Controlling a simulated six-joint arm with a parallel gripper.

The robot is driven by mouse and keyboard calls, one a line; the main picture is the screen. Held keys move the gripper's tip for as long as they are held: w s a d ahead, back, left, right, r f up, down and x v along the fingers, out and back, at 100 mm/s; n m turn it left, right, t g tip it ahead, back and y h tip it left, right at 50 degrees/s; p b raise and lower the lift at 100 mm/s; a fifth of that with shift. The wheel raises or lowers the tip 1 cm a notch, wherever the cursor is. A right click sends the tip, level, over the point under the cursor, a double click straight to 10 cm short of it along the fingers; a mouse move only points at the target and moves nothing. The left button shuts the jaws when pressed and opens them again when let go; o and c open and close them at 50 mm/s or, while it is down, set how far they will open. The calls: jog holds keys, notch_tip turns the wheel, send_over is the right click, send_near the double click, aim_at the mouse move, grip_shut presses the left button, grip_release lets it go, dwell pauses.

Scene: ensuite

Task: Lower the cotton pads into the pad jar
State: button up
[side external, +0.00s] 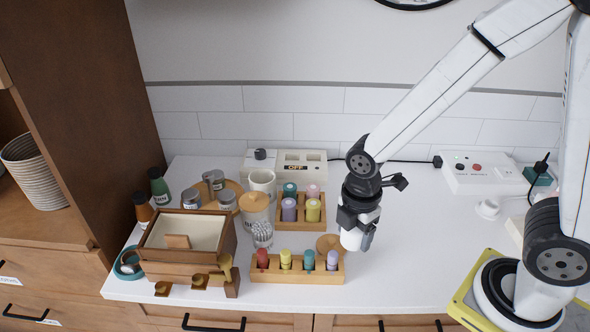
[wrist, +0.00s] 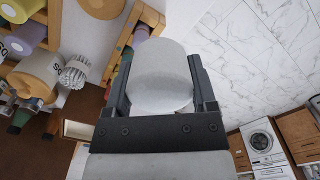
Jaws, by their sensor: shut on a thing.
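My gripper (side external: 359,220) is shut on the cotton pads (side external: 352,239), a white, round, drum-shaped stack. It hangs over the right part of the counter, to the right of the small bottle racks. In the wrist view the pads (wrist: 162,80) sit between the two dark fingers of my gripper (wrist: 163,92). A jar with a wooden top and lettering (side external: 254,211) stands left of the rear rack, well left of the pads; I cannot tell for certain that it is the pad jar. A wooden disc (side external: 328,243) lies behind the front rack, left of the pads.
A front rack (side external: 290,277) and a rear rack (side external: 301,225) hold small coloured bottles. A swab holder (side external: 262,235), a white mug (side external: 262,181) and a wooden box (side external: 187,238) stand to the left.

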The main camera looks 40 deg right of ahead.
jog(key=shift+w, duration=0.15)
jog(key=w+d, duration=0.2)
jog(key=w, duration=1.4)
jog(key=w+d+f, duration=0.1)
jog(key=w, duration=1.6)
jog(key=shift+w+d, duration=0.2)
jog(key=shift+d, duration=0.15)
jog(key=shift+f, duration=0.25)
dwell(0.4)
